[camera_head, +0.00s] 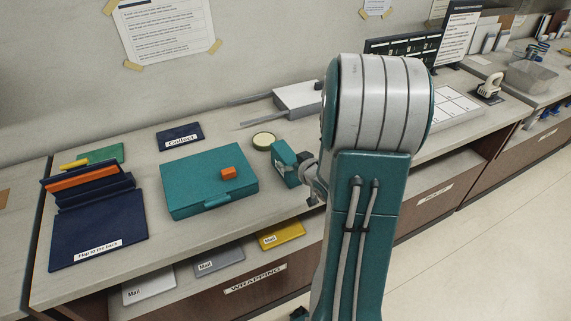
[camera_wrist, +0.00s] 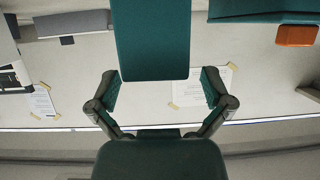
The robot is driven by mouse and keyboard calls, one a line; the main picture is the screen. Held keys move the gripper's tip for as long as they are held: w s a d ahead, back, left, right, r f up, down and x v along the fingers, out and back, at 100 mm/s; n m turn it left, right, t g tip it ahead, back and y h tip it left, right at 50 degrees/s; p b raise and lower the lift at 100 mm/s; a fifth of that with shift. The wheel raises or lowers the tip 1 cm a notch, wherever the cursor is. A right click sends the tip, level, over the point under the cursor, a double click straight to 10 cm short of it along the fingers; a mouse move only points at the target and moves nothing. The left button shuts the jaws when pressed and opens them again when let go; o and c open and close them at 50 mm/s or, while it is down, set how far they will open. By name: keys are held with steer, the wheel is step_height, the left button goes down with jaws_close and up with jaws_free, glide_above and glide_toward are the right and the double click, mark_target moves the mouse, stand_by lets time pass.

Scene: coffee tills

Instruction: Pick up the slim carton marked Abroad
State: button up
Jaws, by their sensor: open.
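A slim upright teal block, apparently the carton (camera_head: 284,158), stands on the counter just right of the flat teal box. A small pale mark shows on it, but I cannot read "Abroad". In the wrist view, which is upside down, a plain teal panel (camera_wrist: 151,40), apparently the same carton, faces me with one end near my fingertips. My gripper (camera_wrist: 160,88) is open, its two fingers apart on either side of that end. I see no contact. In the head view my gripper is mostly hidden behind my own arm.
The flat teal box (camera_head: 205,185) bears an orange block (camera_head: 228,173). A round tape roll (camera_head: 264,141) lies close behind the carton, and a grey device (camera_head: 298,97) with prongs stands farther back. Navy folders (camera_head: 97,235) lie at left. Mail envelopes (camera_head: 282,236) sit below the counter.

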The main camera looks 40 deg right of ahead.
mark_target(290, 157)
steer(key=x, duration=0.3)
steer(key=shift+w+d+f, duration=0.1)
steer(key=shift+d, duration=0.2)
steer(key=shift+a, duration=0.2)
steer(key=c, duration=1.2)
steer(key=shift+d, duration=0.1)
